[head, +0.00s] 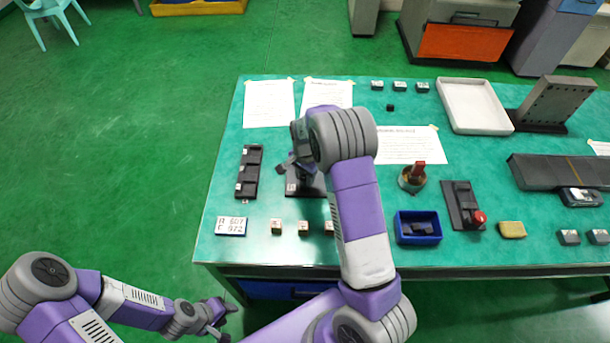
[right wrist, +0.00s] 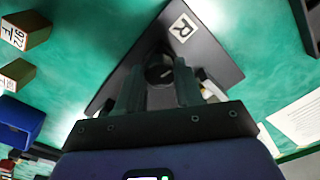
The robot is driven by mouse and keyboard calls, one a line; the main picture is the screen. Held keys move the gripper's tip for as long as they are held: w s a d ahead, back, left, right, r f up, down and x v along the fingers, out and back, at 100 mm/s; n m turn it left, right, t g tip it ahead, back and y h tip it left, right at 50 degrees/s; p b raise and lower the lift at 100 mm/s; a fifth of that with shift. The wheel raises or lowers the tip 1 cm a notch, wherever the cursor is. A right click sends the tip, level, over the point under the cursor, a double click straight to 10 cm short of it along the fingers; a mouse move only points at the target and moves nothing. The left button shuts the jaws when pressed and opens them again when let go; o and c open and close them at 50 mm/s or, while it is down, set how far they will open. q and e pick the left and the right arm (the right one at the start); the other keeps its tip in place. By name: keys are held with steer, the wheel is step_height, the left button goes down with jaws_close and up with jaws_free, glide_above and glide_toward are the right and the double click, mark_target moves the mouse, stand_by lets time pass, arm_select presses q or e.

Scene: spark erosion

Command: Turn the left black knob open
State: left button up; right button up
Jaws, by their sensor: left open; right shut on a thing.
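A dark base plate (right wrist: 205,60) with a white tag marked R fills the middle of the right wrist view. A round black knob (right wrist: 160,72) with a pale line on its face sits between the fingers of my right gripper (right wrist: 160,90), which is shut on it. In the head view the plate (head: 318,188) lies partly hidden under my right gripper (head: 296,166) and arm. Only one knob shows clearly, and I cannot tell if another is hidden. My left gripper (head: 218,318) is open and empty, low at the left, off the table's front edge.
The green table (head: 275,255) holds a black tray (head: 249,172) and a number plate (head: 231,226) left of the knob's plate. Small tan blocks (head: 276,227) stand in front of it. A blue bin (head: 417,227) and a red-handled piece (head: 412,178) stand to its right.

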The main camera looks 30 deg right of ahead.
steer(key=n, duration=0.9)
steer(key=shift+d+n, duration=0.1)
steer(key=shift+n, duration=0.3)
steer(key=n, duration=0.5)
steer(key=shift+n, duration=0.3)
steer(key=n, duration=0.4)
steer(key=shift+n, duration=0.3)
steer(key=o, duration=1)
steer(key=shift+o, duration=0.2)
step_height(320, 180, up, 8)
steer(key=shift+f+p, duration=0.2)
steer(key=shift+p, duration=0.2)
